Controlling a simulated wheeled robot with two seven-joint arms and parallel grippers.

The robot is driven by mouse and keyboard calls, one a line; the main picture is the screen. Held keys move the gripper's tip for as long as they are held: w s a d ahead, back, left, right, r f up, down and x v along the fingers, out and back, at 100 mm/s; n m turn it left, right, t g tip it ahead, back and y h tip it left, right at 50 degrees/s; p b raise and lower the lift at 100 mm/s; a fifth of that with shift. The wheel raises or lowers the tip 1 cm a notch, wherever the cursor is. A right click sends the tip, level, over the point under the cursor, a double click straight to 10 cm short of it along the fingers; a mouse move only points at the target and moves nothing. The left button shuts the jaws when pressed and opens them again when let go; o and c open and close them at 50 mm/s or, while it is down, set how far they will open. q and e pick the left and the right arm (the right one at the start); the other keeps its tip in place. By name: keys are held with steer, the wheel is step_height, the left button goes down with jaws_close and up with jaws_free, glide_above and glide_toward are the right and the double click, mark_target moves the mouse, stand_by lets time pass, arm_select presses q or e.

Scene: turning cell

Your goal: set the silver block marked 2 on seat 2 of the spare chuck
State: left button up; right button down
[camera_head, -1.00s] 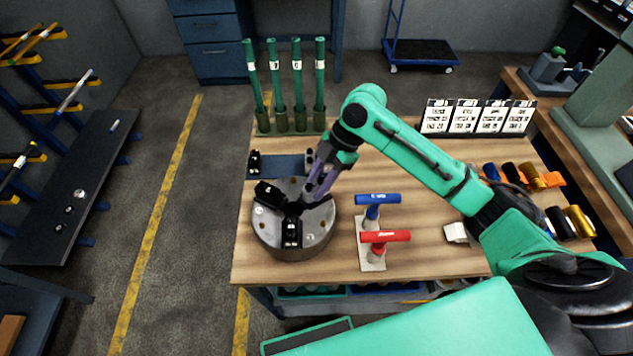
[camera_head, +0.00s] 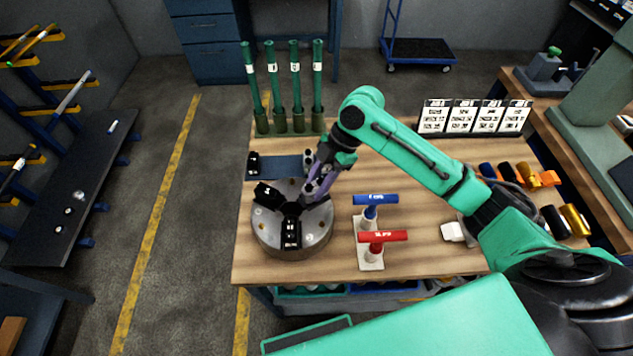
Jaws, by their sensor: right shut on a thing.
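The spare chuck (camera_head: 272,240) is a round grey disc at the front left of the wooden bench. Two black blocks sit on its top, one at the upper left (camera_head: 268,195) and one at the front (camera_head: 291,234). My right gripper (camera_head: 311,191) reaches down over the chuck's upper right part. It is shut on a small block that I take to be the silver block marked 2; the fingers mostly hide it and its mark cannot be read. Whether the block touches the chuck cannot be told. My left gripper is not in view.
Behind the chuck lies a blue plate (camera_head: 282,166) with a dark block (camera_head: 254,163) at its left end. Several green tubes (camera_head: 297,85) stand behind it. Blue (camera_head: 376,200) and red (camera_head: 383,236) T-handles stand right of the chuck.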

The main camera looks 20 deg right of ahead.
steer(key=shift+f, duration=0.6)
stand_by(0.5)
steer(key=shift+c, duration=2.2)
jaws_free()
steer(key=shift+w+d+r+b, duration=0.1)
steer(key=shift+d+r+b, duration=0.1)
steer(key=shift+r+b, duration=0.15)
steer(key=b+v, duration=0.2)
steer(key=v, duration=1.1)
steer(key=shift+r, duration=0.45)
steer(key=shift+d, duration=0.1)
